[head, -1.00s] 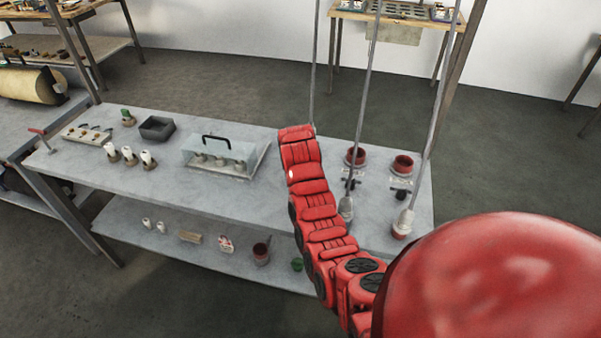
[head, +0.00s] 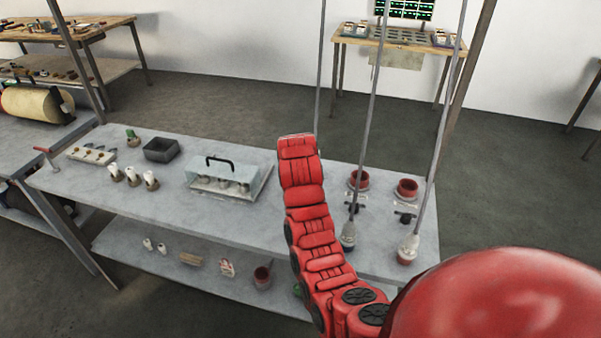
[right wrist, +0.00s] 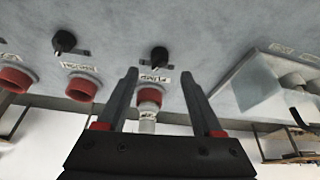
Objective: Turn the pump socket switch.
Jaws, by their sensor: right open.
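In the right wrist view, the pump switch (right wrist: 159,57) is a black knob on the grey panel, above a label (right wrist: 155,78) that reads PUMP. Below the label is the red pump socket (right wrist: 150,95) with a pale plug (right wrist: 147,112) at it. My right gripper (right wrist: 159,73) is open, with one finger on each side of the knob and label. Any contact with the knob cannot be told. In the head view my right arm hides the gripper and the pump switch. My left gripper is not in view.
Two more red sockets (head: 358,180) (head: 406,188) with black switches (head: 355,207) (head: 404,217) are on the bench (head: 240,228). A clear cover with a black handle (head: 228,172) stands left of my arm.

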